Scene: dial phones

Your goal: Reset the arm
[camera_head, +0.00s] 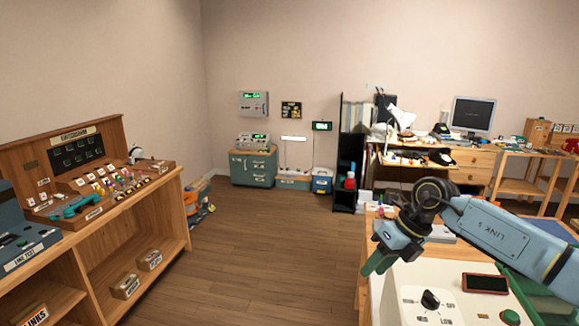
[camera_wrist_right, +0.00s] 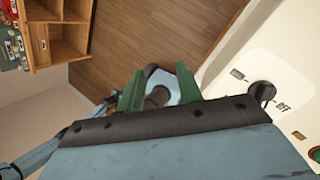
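My right arm (camera_head: 500,235) comes in from the right edge in the head view and reaches over a white panel unit. My right gripper (camera_head: 378,260) hangs at its end with green fingers tilted down, beside the panel's left edge. In the right wrist view, the two green fingers of the right gripper (camera_wrist_right: 158,85) stand apart with a gap between them. Nothing is held; a pale blue and brown shape, likely part of my own body, shows beyond the gap. My left gripper is not in view.
The white panel (camera_head: 400,290) carries a black dial (camera_head: 431,299), a dark red-framed display (camera_head: 485,284) and a green button (camera_head: 510,317). A wooden switchboard shelf (camera_head: 120,255) stands at left, a cluttered desk (camera_head: 470,175) at back right. The wooden floor (camera_head: 265,250) between is clear.

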